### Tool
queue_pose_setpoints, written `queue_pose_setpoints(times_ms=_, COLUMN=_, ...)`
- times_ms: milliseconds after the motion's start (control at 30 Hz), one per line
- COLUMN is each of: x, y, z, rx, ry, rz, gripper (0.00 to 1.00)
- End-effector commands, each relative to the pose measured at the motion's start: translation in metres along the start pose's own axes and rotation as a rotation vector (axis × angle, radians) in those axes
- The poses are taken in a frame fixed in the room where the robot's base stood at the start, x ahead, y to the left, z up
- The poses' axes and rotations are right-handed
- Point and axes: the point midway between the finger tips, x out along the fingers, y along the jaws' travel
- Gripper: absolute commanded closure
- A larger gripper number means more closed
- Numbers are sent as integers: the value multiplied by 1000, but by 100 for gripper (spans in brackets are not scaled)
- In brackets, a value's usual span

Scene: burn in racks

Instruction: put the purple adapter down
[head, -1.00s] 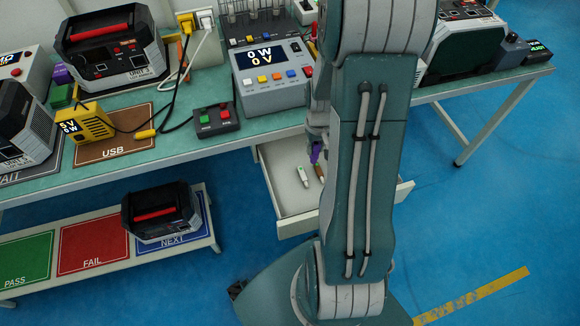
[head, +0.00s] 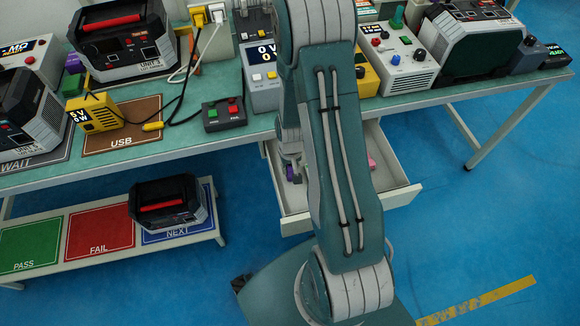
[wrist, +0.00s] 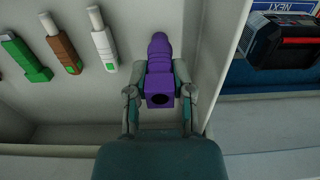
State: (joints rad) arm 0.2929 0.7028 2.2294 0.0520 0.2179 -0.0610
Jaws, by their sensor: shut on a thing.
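The purple adapter (wrist: 160,75) is between the fingers of my gripper (wrist: 160,95) in the wrist view, and my gripper is shut on it. It is over the floor of the open drawer (wrist: 85,100), close to the drawer's side wall. I cannot tell whether it touches the drawer floor. In the head view the purple adapter (head: 291,173) shows as a small patch at the left part of the drawer (head: 300,222), with my gripper (head: 291,162) just above it. My arm hides much of the drawer there.
In the drawer lie a green stick (wrist: 25,58), a brown stick (wrist: 64,50) and a white stick (wrist: 103,42), left of the adapter. A pink item (head: 372,165) shows at the drawer's right. The workbench (head: 190,152) is above; a low bench (head: 120,258) stands left.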

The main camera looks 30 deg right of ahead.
Motion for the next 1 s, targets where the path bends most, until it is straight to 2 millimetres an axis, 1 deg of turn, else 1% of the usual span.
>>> queue_pose_setpoints(times_ms=300, x=2, y=0, z=0, rx=-1, ry=0, rz=1, gripper=100)
queue_pose_setpoints(times_ms=333, x=2, y=0, z=0, rx=-1, ry=0, rz=1, gripper=61)
queue_pose_setpoints(times_ms=400, x=2, y=0, z=0, rx=-1, ry=0, rz=1, gripper=36)
queue_pose_setpoints(times_ms=800, x=0, y=0, z=0, rx=-1, ry=1, rz=1, gripper=36)
queue_pose_setpoints(times_ms=867, x=-4, y=0, z=0, rx=-1, ry=2, rz=0, gripper=36)
queue_pose_setpoints(times_ms=1000, x=-22, y=0, z=-1, rx=-2, ry=4, rz=0, gripper=36)
